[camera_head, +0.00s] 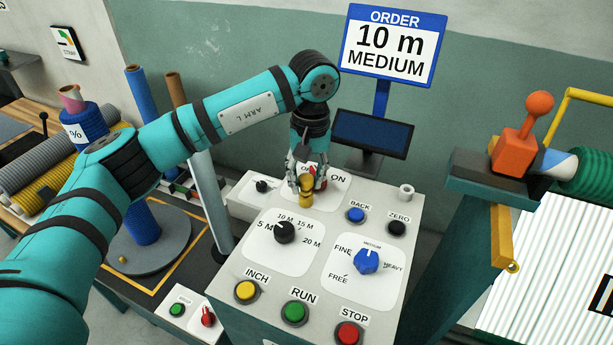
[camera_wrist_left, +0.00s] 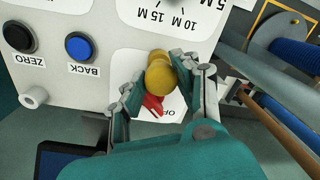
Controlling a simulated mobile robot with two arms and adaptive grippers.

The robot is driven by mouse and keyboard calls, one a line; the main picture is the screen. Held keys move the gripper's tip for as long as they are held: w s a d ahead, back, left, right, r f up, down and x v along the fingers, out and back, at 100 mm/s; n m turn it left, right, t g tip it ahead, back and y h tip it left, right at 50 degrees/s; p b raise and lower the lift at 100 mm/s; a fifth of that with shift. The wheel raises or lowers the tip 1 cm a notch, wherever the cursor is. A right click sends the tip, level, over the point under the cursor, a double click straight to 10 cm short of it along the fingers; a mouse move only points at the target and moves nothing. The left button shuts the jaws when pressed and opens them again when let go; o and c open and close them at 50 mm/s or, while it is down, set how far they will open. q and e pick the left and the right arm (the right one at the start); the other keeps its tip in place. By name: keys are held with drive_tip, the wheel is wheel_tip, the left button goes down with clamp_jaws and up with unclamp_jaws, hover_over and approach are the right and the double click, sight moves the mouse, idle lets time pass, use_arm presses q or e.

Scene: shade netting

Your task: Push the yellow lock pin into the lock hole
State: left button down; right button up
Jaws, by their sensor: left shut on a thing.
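The yellow lock pin (camera_head: 306,197) is between the fingers of my left gripper (camera_head: 307,183), over the back of the control panel. In the left wrist view the pin's rounded yellow end (camera_wrist_left: 160,75) shows between both fingers of the left gripper (camera_wrist_left: 153,80), with a red switch (camera_wrist_left: 153,103) close behind it. The left gripper is shut on the pin. A small white socket (camera_head: 406,191) stands at the panel's back right corner; it also shows in the left wrist view (camera_wrist_left: 33,96). I cannot tell which opening is the lock hole. My right gripper is not in view.
The panel carries a black length knob (camera_head: 284,232), a blue tension knob (camera_head: 366,261) and several push buttons. A dark screen (camera_head: 372,133) stands behind. An orange lever block (camera_head: 517,148) is at right. A grey turntable (camera_head: 150,240) with a blue post is at left.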

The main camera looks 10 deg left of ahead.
sight(310, 177)
use_arm(q)
drive_tip(key=shift+f+b, duration=0.3)
drive_tip(key=shift+f, duration=0.1)
drive_tip(key=c, duration=0.9)
unclamp_jaws()
drive_tip(key=shift+r, duration=0.1)
wheel_tip(310, 177, up, 12)
drive_tip(key=shift+w+d, duration=0.15)
drive_tip(key=shift+d, duration=0.15)
